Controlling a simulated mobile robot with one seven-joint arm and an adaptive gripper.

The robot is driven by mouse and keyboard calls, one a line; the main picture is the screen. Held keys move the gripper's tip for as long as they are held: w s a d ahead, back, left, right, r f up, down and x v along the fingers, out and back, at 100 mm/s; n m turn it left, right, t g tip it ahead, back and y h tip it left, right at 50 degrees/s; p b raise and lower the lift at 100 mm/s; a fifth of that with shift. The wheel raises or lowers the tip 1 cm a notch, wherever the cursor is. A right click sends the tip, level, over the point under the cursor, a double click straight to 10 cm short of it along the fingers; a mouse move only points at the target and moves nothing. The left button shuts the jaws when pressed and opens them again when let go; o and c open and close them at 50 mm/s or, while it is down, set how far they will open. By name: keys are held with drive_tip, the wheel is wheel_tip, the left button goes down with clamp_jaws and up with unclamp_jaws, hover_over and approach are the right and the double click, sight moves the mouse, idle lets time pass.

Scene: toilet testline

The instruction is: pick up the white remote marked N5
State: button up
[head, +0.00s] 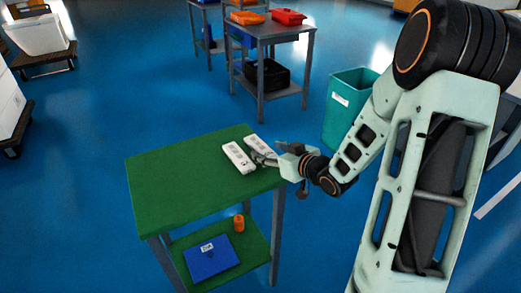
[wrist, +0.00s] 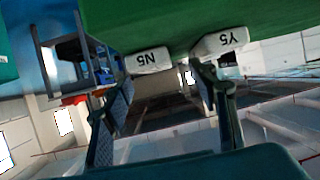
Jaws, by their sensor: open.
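Two white remotes lie side by side on the green table (head: 185,180). In the wrist view, which is upside down, the remote marked N5 (wrist: 149,60) shows its end at the table edge, left of the remote marked Y5 (wrist: 220,42). The N5 remote appears to be the farther one in the head view (head: 258,145); Y5 is the nearer one (head: 238,157). My gripper (head: 265,158) is open at the table's right edge, by the remotes' ends. In the wrist view, N5 lies ahead between the fingertips (wrist: 163,76), closer to the left finger; Y5 lies near the right finger.
The lower shelf holds a blue box (head: 211,260) and an orange cylinder (head: 239,223). A teal bin (head: 345,110) stands behind my arm. A farther table (head: 270,32) carries red and orange trays. The left part of the green tabletop is clear.

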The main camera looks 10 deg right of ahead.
sight(261, 147)
drive_tip(key=x, duration=0.4)
drive_tip(key=shift+w+d+b, duration=0.15)
drive_tip(key=shift+w+b, duration=0.2)
drive_tip(key=shift+w, duration=0.05)
drive_tip(key=shift+c, duration=0.2)
drive_tip(key=c, duration=1.3)
